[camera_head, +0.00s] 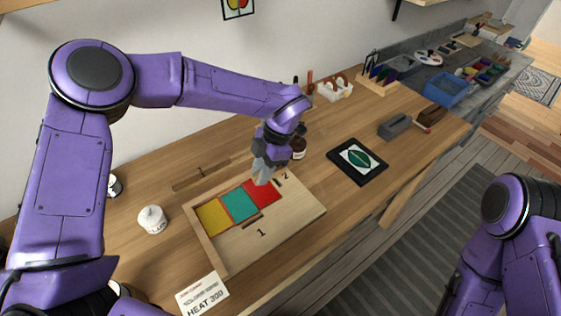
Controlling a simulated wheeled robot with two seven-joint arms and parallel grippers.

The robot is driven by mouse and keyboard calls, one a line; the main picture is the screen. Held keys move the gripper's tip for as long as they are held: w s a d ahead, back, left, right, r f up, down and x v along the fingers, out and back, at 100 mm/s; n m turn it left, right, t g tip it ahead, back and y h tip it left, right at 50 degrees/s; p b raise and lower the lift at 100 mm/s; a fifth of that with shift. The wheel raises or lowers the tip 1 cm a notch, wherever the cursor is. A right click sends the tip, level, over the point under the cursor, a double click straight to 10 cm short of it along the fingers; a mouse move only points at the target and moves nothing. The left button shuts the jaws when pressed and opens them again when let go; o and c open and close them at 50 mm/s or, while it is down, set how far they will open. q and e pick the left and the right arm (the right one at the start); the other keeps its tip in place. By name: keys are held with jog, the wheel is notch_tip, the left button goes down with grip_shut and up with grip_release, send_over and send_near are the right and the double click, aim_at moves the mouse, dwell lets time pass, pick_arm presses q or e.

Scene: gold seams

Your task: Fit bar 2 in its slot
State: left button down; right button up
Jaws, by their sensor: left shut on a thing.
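A pale wooden tray (291,219) lies on the bench with yellow (212,216), teal (238,204) and red (266,191) panels side by side in it. Its board carries the printed numbers 1 and 2. A short brown bar (252,221) lies by the number 1. A small dark mark (279,183) shows by the number 2; I cannot tell if it is a slot or a bar. My left gripper (262,178) points down over the far edge of the red panel. It is shut on bar 2, which its fingers almost wholly hide. My right gripper is out of view.
A long wooden strip (201,174) lies behind the tray. A white lidded jar (152,219) stands left, a brown jar (299,147) just behind my gripper. A black-framed leaf picture (357,161) lies to the right. A HEAT 300 card (202,296) is at the front.

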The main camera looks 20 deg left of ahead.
aim_at(278, 169)
pick_arm(q)
jog(key=n, duration=0.2)
jog(key=n+h, duration=0.1)
jog(key=n, duration=0.1)
jog(key=d+n+g+h, duration=0.1)
jog(key=n, duration=0.1)
jog(key=shift+w+r, duration=0.15)
jog(key=shift+r, duration=0.15)
jog(key=n, duration=0.1)
jog(key=n+h, duration=0.1)
jog(key=n, duration=0.1)
jog(key=shift+w+d+r, duration=0.1)
jog(key=shift+d+r, duration=0.05)
jog(key=shift+d, duration=0.15)
jog(key=n, duration=0.1)
jog(key=d+n+h, duration=0.1)
jog(key=n, duration=0.1)
jog(key=n+h, duration=0.1)
jog(key=n, duration=0.1)
jog(key=shift+w+d+r, duration=0.15)
jog(key=shift+w+r, duration=0.1)
jog(key=shift+r, duration=0.15)
jog(key=f+n+b, duration=0.1)
jog(key=d+f+n+t+h, duration=0.1)
jog(key=n, duration=0.1)
jog(key=f+n+b, duration=0.1)
jog(key=n, duration=0.1)
jog(key=shift+w+d+f+t+h+b, duration=0.2)
jog(key=shift+w+d+t+h+b, duration=0.05)
jog(key=shift+w+t+h+b, duration=0.1)
